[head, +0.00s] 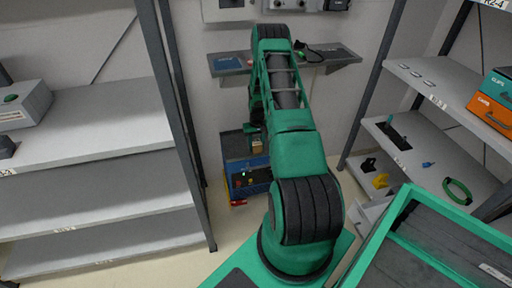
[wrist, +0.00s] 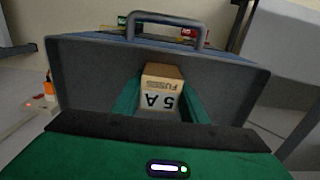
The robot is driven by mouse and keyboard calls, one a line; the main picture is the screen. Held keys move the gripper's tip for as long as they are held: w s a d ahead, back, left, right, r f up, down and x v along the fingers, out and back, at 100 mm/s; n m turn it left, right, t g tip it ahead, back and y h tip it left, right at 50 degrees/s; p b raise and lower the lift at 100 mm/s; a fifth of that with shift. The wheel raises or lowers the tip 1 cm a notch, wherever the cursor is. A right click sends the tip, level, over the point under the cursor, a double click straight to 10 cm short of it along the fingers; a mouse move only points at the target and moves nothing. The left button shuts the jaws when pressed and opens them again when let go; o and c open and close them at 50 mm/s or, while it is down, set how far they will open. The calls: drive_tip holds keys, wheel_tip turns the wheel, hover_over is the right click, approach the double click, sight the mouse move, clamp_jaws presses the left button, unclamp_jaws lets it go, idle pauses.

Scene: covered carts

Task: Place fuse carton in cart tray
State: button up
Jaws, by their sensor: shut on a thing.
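The fuse carton (wrist: 158,101), tan on top with a white face marked "5 A", sits between the green fingers of my gripper (wrist: 161,86) in the wrist view. My gripper is shut on it. A dark grey surface with a blue far edge, seemingly the cart tray (wrist: 85,80), spreads behind and around the carton. I cannot tell whether the carton touches it. In the head view a blue cart (head: 250,181) stands low by the wall, with a small tan carton (head: 257,147) over it. My arm partly hides this area.
A grey handle (wrist: 167,22) rises at the tray's far side, with small coloured items behind it. In the head view a wall shelf (head: 340,58) is above the cart. Shelving racks stand left (head: 90,190) and right (head: 420,85). Open floor is narrow between them.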

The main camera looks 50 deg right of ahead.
sight(256, 142)
drive_tip(key=o, duration=1.1)
wheel_tip(256, 142, up, 8)
drive_tip(key=shift+f, duration=0.2)
